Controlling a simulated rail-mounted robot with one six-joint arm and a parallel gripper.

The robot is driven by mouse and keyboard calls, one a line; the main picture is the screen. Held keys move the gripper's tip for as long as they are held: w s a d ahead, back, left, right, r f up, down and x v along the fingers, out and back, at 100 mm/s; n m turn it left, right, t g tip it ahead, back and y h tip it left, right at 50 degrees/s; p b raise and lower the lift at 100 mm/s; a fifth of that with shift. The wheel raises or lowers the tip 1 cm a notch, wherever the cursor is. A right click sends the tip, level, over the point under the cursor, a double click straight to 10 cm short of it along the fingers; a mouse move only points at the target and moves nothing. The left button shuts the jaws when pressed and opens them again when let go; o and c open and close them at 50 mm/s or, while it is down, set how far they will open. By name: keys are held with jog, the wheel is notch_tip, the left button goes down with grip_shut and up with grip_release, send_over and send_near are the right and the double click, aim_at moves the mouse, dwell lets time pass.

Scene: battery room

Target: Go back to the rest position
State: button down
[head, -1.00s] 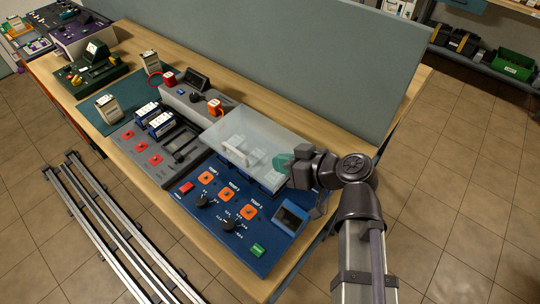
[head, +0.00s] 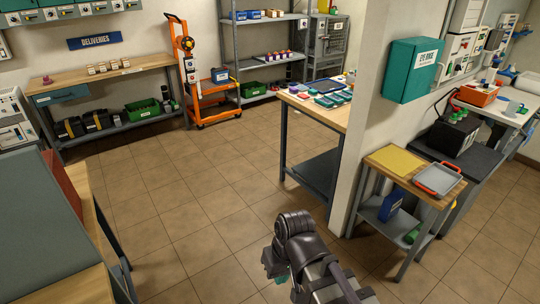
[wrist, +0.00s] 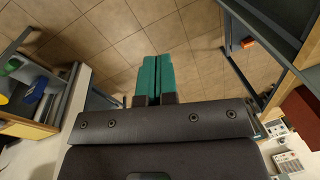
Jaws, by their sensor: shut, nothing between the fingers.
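My gripper (wrist: 155,80) shows in the wrist view with its two teal fingers pressed together and nothing between them. It points out over the tiled floor, clear of the furniture. In the head view my gripper (head: 280,274) is mostly hidden behind my own dark wrist, low in the middle of the picture.
A workbench with a grey-green panel (head: 40,225) stands at the left. A small wooden-topped side table (head: 428,192) holds a red-rimmed tray (head: 437,179) at the right. An orange trolley (head: 212,100) stands at the back. The tiled floor (head: 190,190) between is open.

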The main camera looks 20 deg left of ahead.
jog(key=w+d+m, duration=0.4)
jog(key=d, duration=1.1)
jog(key=w+d+m+h, duration=0.1)
jog(key=w+d+m, duration=0.3)
jog(key=d, duration=1)
jog(key=shift+d+t+h, duration=0.3)
jog(key=shift+d+t, duration=0.1)
jog(key=shift+f, duration=0.1)
